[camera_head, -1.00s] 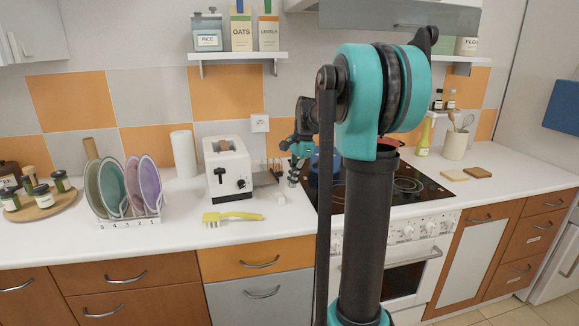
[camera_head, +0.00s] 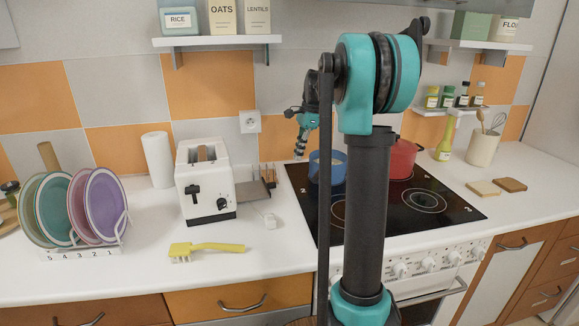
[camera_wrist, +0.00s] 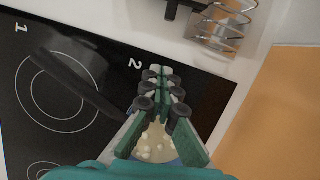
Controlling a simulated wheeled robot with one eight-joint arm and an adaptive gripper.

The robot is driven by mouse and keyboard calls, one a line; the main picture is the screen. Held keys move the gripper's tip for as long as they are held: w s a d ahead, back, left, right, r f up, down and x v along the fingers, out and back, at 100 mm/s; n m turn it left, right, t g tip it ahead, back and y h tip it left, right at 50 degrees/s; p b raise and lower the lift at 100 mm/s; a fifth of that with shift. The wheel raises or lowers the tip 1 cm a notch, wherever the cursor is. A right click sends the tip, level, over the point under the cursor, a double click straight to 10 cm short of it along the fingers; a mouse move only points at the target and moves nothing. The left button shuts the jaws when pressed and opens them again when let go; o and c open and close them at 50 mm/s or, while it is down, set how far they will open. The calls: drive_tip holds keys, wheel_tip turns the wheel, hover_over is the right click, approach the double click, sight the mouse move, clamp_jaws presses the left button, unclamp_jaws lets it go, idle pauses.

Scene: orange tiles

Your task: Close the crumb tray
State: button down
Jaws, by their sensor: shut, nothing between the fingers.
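The white toaster (camera_head: 205,185) stands on the counter left of the hob. Its dark, flat crumb tray (camera_head: 252,192) sticks out from the toaster's right side, low over the counter. My gripper (camera_head: 299,155) is to the right of the tray and apart from it, raised near the hob's back left corner. In the wrist view my gripper (camera_wrist: 162,75) is shut and empty above the black hob. A dark piece (camera_wrist: 186,6) shows at that view's top edge; I cannot tell if it is the tray.
A blue pot (camera_head: 320,166) is on the hob close to my gripper, and a red pot (camera_head: 402,160) is farther right. A wire rack (camera_wrist: 222,28) is at the counter's back. A yellow brush (camera_head: 208,248) lies before the toaster. A plate rack (camera_head: 88,250) is left.

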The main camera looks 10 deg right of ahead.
sight(257, 189)
drive_tip(key=x, duration=0.9)
drive_tip(key=a, duration=0.3)
drive_tip(key=shift+s+f, duration=0.25)
drive_tip(key=shift+f, duration=0.05)
drive_tip(key=shift+a, duration=0.55)
drive_tip(key=a, duration=0.5)
drive_tip(key=s+a, duration=0.1)
drive_tip(key=a, duration=0.2)
drive_tip(key=shift+a, duration=0.25)
